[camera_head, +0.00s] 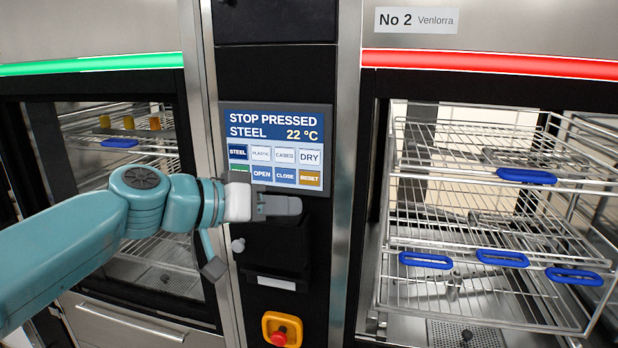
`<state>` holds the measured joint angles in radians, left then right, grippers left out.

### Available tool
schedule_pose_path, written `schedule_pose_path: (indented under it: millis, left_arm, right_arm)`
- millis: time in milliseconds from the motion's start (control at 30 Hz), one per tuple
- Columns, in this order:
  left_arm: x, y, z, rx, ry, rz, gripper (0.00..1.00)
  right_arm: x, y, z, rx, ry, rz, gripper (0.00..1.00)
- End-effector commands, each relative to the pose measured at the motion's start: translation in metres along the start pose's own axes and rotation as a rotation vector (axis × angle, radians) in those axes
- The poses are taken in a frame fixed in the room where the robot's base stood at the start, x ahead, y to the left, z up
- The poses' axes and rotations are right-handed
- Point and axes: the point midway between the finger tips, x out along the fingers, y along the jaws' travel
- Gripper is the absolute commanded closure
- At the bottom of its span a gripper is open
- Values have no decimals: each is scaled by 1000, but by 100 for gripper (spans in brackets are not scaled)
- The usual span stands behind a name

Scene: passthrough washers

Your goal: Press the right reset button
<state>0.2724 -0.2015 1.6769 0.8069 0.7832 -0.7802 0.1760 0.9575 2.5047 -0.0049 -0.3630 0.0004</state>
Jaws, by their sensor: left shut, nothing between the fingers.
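The control panel (278,118) between the two washers reads "STOP PRESSED STEEL 22 °C". Its orange RESET button (310,179) is at the lower right of the panel, beside the CLOSE and OPEN buttons. My left gripper (298,206) is shut and empty, with its fingertips just below the RESET button in the picture. I cannot tell whether it touches the panel. The gripper and wrist partly cover the lower-left button, which shows only a green edge. My right gripper is out of view.
A red stop button (279,338) on a yellow base is below the panel. The right washer, No 2, has a red light bar (490,64) and wire racks (470,240) with blue handles. The left washer has a green light bar (90,64).

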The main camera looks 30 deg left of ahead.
Motion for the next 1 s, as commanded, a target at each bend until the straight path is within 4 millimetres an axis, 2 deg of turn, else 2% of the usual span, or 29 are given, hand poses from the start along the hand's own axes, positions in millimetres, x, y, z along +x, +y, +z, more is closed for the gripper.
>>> schedule_pose_path:
  millis: [333,500,700,1000]
  left_arm:
    - [33,-24,-27,-4,-3,-2,100]
    - [48,-35,-35,0,-2,-1,100]
    - [56,-41,-40,0,-2,-1,100]
    - [57,-42,-41,0,-1,-1,100]
  right_arm:
    - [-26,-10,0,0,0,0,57]
    - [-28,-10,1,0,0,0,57]
    - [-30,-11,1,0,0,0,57]
    - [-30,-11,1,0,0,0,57]
